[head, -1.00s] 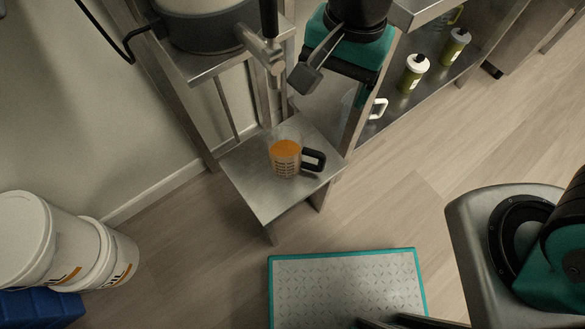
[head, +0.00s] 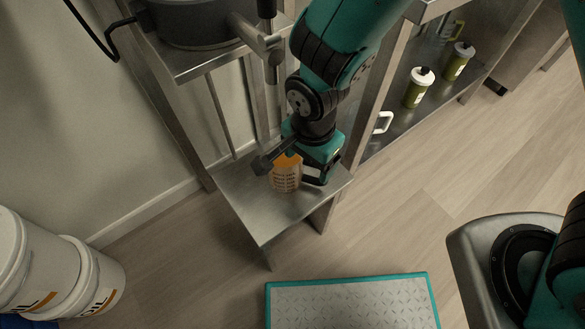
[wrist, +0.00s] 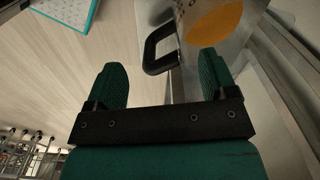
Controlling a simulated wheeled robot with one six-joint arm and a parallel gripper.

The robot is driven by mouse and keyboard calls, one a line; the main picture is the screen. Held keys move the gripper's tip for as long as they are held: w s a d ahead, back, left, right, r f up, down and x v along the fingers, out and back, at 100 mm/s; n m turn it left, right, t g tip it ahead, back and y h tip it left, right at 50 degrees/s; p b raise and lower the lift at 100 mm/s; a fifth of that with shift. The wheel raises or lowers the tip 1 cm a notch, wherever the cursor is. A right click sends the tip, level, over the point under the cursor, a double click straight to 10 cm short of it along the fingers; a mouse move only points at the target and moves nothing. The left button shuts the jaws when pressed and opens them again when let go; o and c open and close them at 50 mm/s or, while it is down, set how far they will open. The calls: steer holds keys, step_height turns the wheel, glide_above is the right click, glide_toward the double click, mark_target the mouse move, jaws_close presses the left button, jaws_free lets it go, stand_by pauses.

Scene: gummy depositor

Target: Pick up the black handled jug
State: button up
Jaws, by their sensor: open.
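The jug (head: 286,181) is clear with measuring marks and orange contents, standing upright on the small metal shelf (head: 262,215). In the wrist view the jug (wrist: 228,42) shows at the top, with its black handle (wrist: 158,52) pointing left. My gripper (wrist: 163,80) is open and empty. In that view the handle lies ahead of the gap between the two green fingers; no contact is visible. In the head view my gripper (head: 285,152) is just above and behind the jug, and the arm covers most of the handle.
A large pot (head: 190,22) with a metal spout stands on the upper shelf above left. Metal posts flank the shelf. Green bottles (head: 418,88) and a white handle (head: 383,122) are on the rack to the right. White buckets (head: 85,280) stand at left; a teal-edged plate (head: 350,302) lies in front.

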steer(key=f, duration=0.1)
steer(key=f+b, duration=0.1)
steer(key=f, duration=0.3)
steer(key=shift+w+a+f, duration=0.1)
steer(key=shift+w+f, duration=0.05)
steer(key=shift+w, duration=0.25)
jaws_close()
